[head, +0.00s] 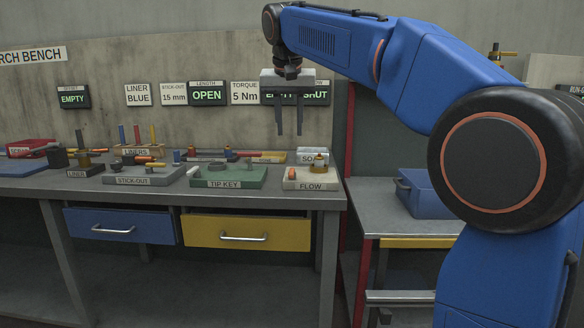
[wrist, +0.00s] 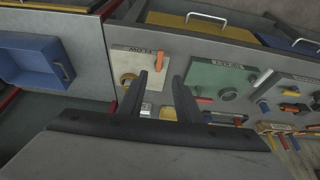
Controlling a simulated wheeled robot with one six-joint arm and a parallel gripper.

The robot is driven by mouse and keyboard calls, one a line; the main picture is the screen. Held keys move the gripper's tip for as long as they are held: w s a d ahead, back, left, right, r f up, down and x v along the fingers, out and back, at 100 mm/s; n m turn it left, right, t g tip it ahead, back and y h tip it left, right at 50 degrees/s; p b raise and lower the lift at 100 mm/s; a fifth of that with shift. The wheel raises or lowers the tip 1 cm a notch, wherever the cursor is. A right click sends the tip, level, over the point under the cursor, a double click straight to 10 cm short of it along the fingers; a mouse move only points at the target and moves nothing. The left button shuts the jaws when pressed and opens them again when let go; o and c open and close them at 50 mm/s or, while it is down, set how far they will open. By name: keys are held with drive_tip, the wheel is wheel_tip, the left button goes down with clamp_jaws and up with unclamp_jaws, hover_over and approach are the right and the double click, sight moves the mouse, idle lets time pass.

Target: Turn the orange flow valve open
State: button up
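The flow valve's orange handle (head: 291,174) stands on a pale block labelled FLOW (head: 311,185) at the front right of the bench. A brass fitting (head: 319,162) rises beside it. The orange handle also shows in the wrist view (wrist: 153,72), on the pale block near the fingers. My gripper (head: 289,133) hangs above and behind the block in the head view, fingers pointing down. Its two fingers are apart with nothing between them. In the wrist view my gripper (wrist: 161,76) is clear of the handle as far as I can tell.
A green TIP KEY block (head: 228,177) sits left of the flow block, with the STICK-OUT block (head: 143,176) further left. A lower side table (head: 385,220) with a blue bin (head: 418,195) is right. Wall signs (head: 207,94) hang behind.

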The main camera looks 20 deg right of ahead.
sight(291, 172)
drive_tip(key=x, duration=1.4)
drive_tip(key=shift+w+f, duration=0.15)
drive_tip(key=shift+f, duration=0.05)
clamp_jaws()
